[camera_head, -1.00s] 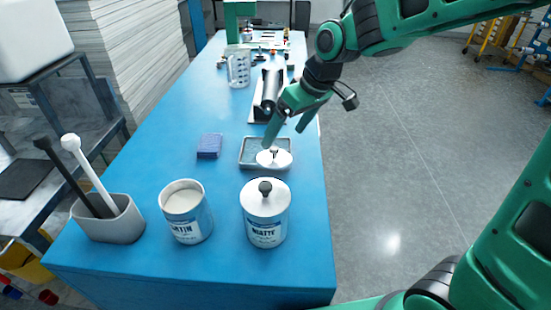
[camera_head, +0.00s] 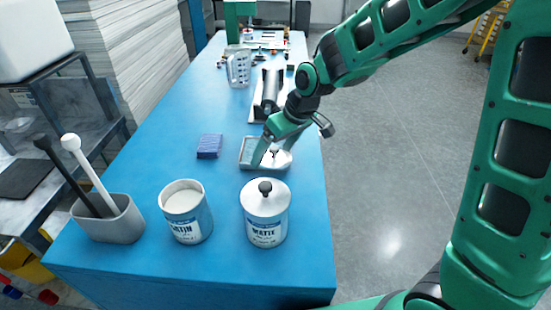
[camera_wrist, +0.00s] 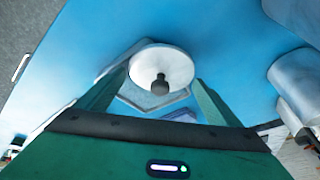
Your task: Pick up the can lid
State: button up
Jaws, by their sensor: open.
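A round pale can lid (camera_head: 280,159) with a dark knob lies in a shallow grey tray (camera_head: 246,164) on the blue table. In the wrist view the lid (camera_wrist: 150,66) is straight ahead, its knob between my two fingers. My gripper (camera_head: 266,163) is open above the tray, close to the lid; in the wrist view its fingertips (camera_wrist: 158,80) stand either side of the knob, apart from it. An open can labelled SATIN (camera_head: 187,212) stands on the near table without a lid. A can labelled MATTE (camera_head: 265,215) stands to its right with its own knobbed lid on.
A blue sponge-like block (camera_head: 209,146) lies left of the tray. A grey holder (camera_head: 108,221) with two sticks stands at the near left. A roller device (camera_head: 270,92) and a clear jug (camera_head: 238,67) are farther back. The left-middle table is bare.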

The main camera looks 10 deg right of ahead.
jog(key=c, duration=0.8)
